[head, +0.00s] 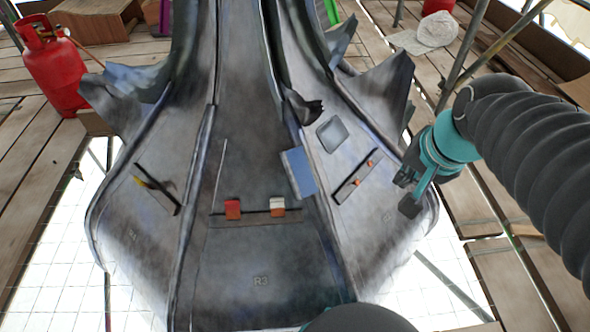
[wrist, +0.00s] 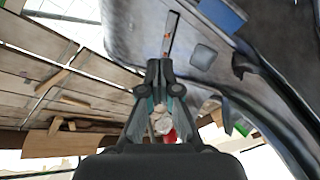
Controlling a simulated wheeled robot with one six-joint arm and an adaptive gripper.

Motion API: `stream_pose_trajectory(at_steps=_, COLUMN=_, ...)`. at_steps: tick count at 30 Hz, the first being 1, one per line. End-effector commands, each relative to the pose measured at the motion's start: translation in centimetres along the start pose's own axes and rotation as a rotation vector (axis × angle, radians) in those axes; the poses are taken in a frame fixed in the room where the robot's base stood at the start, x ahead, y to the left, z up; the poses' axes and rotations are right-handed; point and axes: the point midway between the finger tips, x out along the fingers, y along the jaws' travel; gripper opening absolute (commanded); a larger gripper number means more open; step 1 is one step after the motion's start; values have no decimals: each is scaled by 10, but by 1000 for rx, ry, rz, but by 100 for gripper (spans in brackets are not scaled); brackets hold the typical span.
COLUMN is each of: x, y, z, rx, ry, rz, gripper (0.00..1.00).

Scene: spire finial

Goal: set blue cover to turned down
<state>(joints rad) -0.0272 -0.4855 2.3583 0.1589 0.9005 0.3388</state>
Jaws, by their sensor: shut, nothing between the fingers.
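The blue cover (head: 299,173) is a flat rectangular plate on the grey metal spire, near the ridge between the middle and right faces. It looks slightly tilted; I cannot tell how it is hinged. Part of it shows at the top edge of the wrist view (wrist: 222,14). My gripper (head: 404,188) is to the right of the cover, beside the spire's right face and apart from the cover. In the wrist view its fingers (wrist: 162,68) are shut with nothing held.
A slotted bar with orange marks (head: 355,178) and a grey square pad (head: 332,134) are on the right face. A rail with red (head: 232,209) and white-red (head: 278,206) blocks crosses the middle face. Pointed leaf-like metal (head: 385,88) juts out above my gripper. Scaffold poles stand at right.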

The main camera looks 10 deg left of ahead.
Motion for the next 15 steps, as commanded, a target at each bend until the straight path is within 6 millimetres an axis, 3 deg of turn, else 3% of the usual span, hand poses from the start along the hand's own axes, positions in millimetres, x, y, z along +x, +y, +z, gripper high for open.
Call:
stream_pose_trajectory(at_steps=8, x=62, y=-63, z=-38, rx=461, ry=-195, rz=-34, gripper=0)
stream_pose_trajectory(at_steps=15, x=129, y=-111, z=-62, rx=870, ry=-355, rz=4, gripper=0)
